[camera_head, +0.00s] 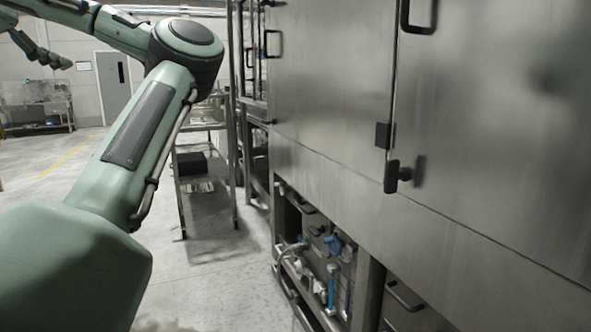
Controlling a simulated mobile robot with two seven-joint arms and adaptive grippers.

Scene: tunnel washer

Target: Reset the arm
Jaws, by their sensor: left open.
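My left arm (140,150), pale green with dark grey joints, rises from the lower left and bends at a dark joint, then runs left out of the top of the view. My left gripper (55,60) shows small at the upper left edge, open, with nothing seen between its fingers. It hangs in the air well apart from the machine. My right gripper and arm are not in view.
The large steel washer (480,160) fills the right side, close by, with a latch (392,177) and handles standing out. Pipes and valves (325,265) sit beneath. A steel rack (205,158) stands behind my arm. Open floor (50,180) and a grey door (113,85) lie left.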

